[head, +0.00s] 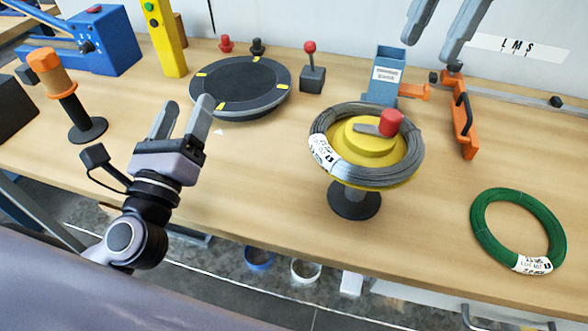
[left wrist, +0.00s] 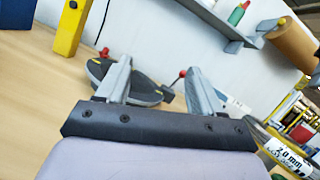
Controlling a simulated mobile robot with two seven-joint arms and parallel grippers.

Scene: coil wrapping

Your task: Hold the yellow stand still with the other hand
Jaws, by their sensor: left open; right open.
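The yellow stand (head: 360,145) is a round yellow plate and hub on a dark pedestal, right of centre in the head view. A red-tipped grey crank (head: 391,121) lies on its top. A grey wire coil (head: 398,172) with a white label lies around the hub; part of this coil (left wrist: 292,155) shows at the lower right of the left wrist view. My left gripper (head: 187,101) is open and empty, apart from the stand, to its left. My right gripper (head: 429,52) is open and empty, above and behind the stand.
A black turntable (head: 240,86) stands behind my left gripper. An orange-topped post (head: 68,85) is at the left, a green coil (head: 482,232) at the right. A blue block (head: 386,68) and an orange clamp (head: 464,125) stand behind the stand. The table between left gripper and stand is clear.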

